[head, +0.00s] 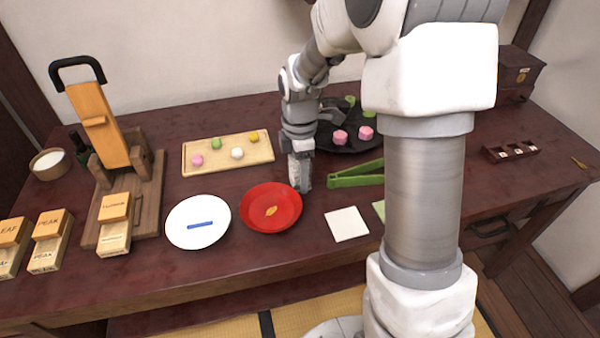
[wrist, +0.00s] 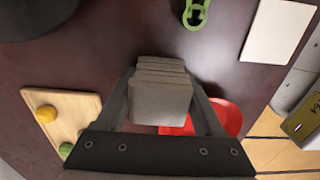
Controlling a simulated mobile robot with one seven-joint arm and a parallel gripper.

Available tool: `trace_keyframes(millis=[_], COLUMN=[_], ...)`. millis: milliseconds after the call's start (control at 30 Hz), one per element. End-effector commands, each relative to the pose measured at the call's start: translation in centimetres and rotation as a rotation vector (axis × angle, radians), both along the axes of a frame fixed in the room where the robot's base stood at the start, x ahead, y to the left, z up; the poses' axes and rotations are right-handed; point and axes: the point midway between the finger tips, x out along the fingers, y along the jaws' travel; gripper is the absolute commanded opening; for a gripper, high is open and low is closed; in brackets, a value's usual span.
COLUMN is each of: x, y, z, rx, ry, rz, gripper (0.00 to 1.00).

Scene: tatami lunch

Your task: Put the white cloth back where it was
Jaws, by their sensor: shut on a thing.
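My gripper (head: 300,180) is shut on a pale grey-white folded block, which looks like the white cloth (wrist: 160,100). In the wrist view the cloth sits between my two fingers, with its folded layers showing. I cannot tell whether the cloth touches the table. A flat white square (head: 347,223) lies on the table to the right of the red plate; it also shows in the wrist view (wrist: 280,30).
Green tongs (head: 355,174) lie right of my gripper. A black round tray (head: 350,145) with sweets is behind. A wooden board (head: 228,165) with sweets and a white plate (head: 198,238) stand left. Bare table (head: 290,250) shows in front of the red plate.

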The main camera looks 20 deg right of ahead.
Motion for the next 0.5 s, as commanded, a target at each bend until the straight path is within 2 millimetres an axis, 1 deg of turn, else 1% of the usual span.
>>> trace_keyframes(millis=[67,100,167,200,267,500], x=[0.00,0.01,0.01,0.01,0.01,0.01], y=[-0.01,-0.01,-0.01,-0.01,-0.01,-0.01], z=[-0.30,-0.35,-0.27,-0.27,-0.27,-0.25], rx=[0.000,0.000,0.000,0.000,0.000,0.000], ry=[0.000,0.000,0.000,0.000,0.000,0.000], rz=[0.000,0.000,0.000,0.000,0.000,0.000], gripper=[0.17,0.71,0.82,0.89,0.99,0.99])
